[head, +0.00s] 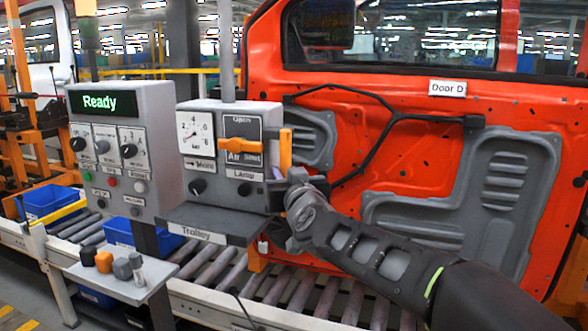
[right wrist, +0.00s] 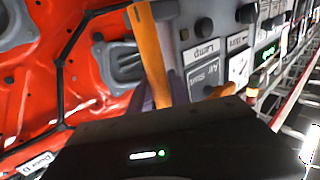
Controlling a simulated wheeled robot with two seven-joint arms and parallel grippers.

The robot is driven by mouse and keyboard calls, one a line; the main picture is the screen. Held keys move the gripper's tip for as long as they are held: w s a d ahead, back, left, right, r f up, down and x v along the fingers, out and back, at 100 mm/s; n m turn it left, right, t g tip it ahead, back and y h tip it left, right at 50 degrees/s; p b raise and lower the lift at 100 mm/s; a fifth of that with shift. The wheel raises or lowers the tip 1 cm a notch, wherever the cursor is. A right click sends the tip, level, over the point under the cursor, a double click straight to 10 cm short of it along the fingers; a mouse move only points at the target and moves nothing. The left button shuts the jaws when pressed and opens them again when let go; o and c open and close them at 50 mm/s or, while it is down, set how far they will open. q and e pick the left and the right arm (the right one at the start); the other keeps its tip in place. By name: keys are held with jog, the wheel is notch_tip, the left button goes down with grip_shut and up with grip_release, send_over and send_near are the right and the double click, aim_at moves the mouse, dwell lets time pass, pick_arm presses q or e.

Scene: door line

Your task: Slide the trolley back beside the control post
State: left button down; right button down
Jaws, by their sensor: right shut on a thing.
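The trolley (head: 222,115) is a grey box with a pressure gauge, an orange valve lever and a shelf labelled "Trolley". An upright orange handle (head: 285,150) is on its right side. The control post (head: 115,170), with a green "Ready" display, stands left of the trolley. My right gripper (head: 280,187) is shut on the handle's lower part. The right wrist view shows the handle (right wrist: 149,50) between my fingers (right wrist: 160,92). My left gripper is out of view.
A red-orange door (head: 400,110) labelled "Door D" stands behind my right arm. A roller conveyor (head: 300,290) runs below. A small shelf (head: 120,283) with several loose knobs juts out in front of the post. Blue bins (head: 50,200) are at left.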

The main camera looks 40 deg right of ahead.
jog(key=shift+w+a, duration=0.55)
jog(key=shift+w, duration=0.25)
jog(key=shift+w+f, duration=0.15)
jog(key=shift+f, duration=0.05)
jog(key=shift+s+d+r, duration=0.15)
jog(key=shift+s+d, duration=0.1)
jog(key=shift+s, duration=0.25)
jog(key=shift+s+d+r, duration=0.1)
jog(key=shift+s+d, duration=0.15)
jog(key=shift+s, duration=0.2)
jog(key=c, duration=1.6)
grip_release()
jog(key=shift+s, duration=0.2)
jog(key=o, duration=0.3)
jog(key=shift+w, duration=0.2)
jog(key=shift+o, duration=0.3)
jog(key=shift+w+a+f, duration=0.1)
jog(key=shift+w, duration=0.1)
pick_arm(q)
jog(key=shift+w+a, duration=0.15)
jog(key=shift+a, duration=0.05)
pick_arm(e)
jog(key=shift+s, duration=0.1)
